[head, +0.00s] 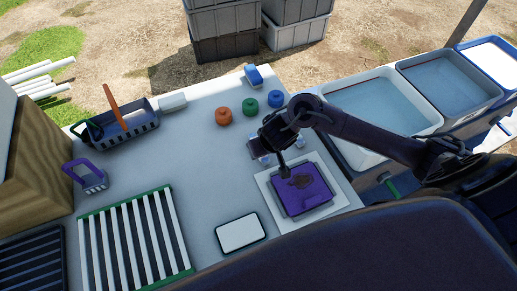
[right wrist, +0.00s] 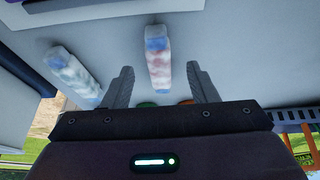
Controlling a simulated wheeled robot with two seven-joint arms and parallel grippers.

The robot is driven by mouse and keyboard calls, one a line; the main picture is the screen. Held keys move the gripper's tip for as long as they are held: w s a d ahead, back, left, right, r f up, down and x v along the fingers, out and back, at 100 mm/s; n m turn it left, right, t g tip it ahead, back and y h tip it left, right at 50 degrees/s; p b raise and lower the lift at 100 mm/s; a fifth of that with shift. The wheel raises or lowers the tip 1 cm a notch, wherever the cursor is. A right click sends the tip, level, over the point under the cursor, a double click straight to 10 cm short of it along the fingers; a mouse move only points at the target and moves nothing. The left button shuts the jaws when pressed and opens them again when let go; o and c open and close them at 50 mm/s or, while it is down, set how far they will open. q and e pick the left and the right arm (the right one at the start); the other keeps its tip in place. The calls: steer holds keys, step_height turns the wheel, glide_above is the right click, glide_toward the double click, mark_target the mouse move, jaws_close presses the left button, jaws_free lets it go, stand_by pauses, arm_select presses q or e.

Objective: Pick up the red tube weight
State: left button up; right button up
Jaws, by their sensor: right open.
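An orange-red round weight (head: 223,116) stands on the grey table in the head view, left of a green one (head: 249,107) and a blue one (head: 276,98). It is the reddest of the three. My right gripper (head: 284,168) is to the right of and nearer than the weights, above the table by the purple tray. The right wrist view shows its fingers (right wrist: 160,72) apart, with nothing held. A small blurred white bottle with blue and red marks (right wrist: 157,58) appears between and beyond the fingers. Slivers of orange (right wrist: 185,102) and green (right wrist: 148,104) show just above the gripper body. My left gripper is not in view.
A purple tray (head: 303,190) lies on a white mat at the right. A second blurred bottle (right wrist: 72,75) is left of the fingers. A white-topped tablet (head: 240,233), a striped rack (head: 130,240) and a dark caddy (head: 118,128) occupy the table. Water bins (head: 385,103) stand right.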

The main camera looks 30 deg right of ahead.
steer(key=x, duration=0.3)
steer(key=shift+b, duration=0.3)
steer(key=shift+w+d+f, duration=0.1)
steer(key=shift+w, duration=0.05)
steer(key=c, duration=0.8)
jaws_close()
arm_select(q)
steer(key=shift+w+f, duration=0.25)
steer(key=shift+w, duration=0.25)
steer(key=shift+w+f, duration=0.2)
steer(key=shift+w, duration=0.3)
